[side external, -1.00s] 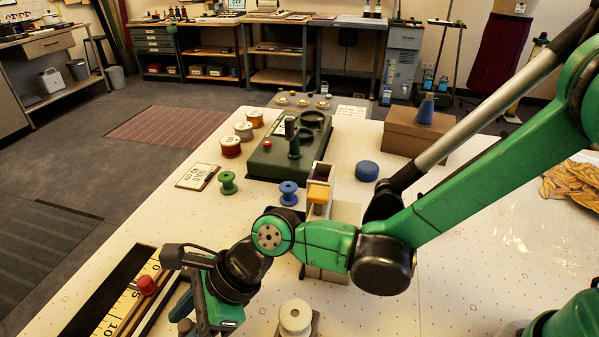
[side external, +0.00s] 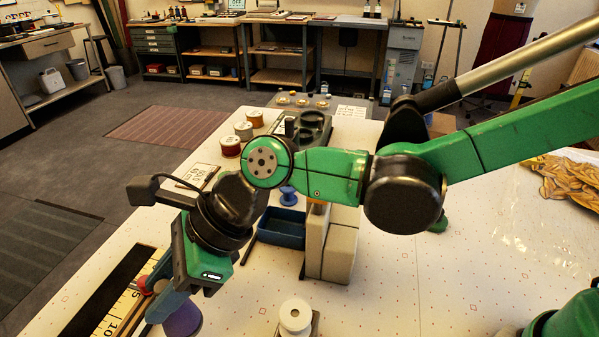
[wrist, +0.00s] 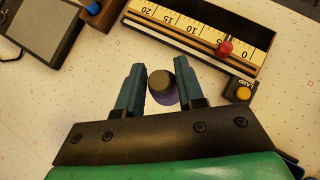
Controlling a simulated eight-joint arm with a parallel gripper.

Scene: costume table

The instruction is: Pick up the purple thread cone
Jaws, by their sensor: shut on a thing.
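The purple thread cone (side external: 183,320) shows low in the side view, below my gripper (side external: 167,303), near the frame's bottom edge. In the wrist view the cone (wrist: 162,101) is between the two blue fingers of my gripper (wrist: 159,72), with its dark round top toward the camera. My gripper is shut on the cone. My fingers partly cover it in the side view, and I cannot tell exactly how high its base is above the table.
A ruler tray (wrist: 205,32) with a red knob (wrist: 224,48) lies close beside my gripper. A white spool (side external: 295,316) stands at the front. A blue bin (side external: 282,228) and a beige block (side external: 340,250) are to the right. Red and orange spools (side external: 230,146) stand farther back.

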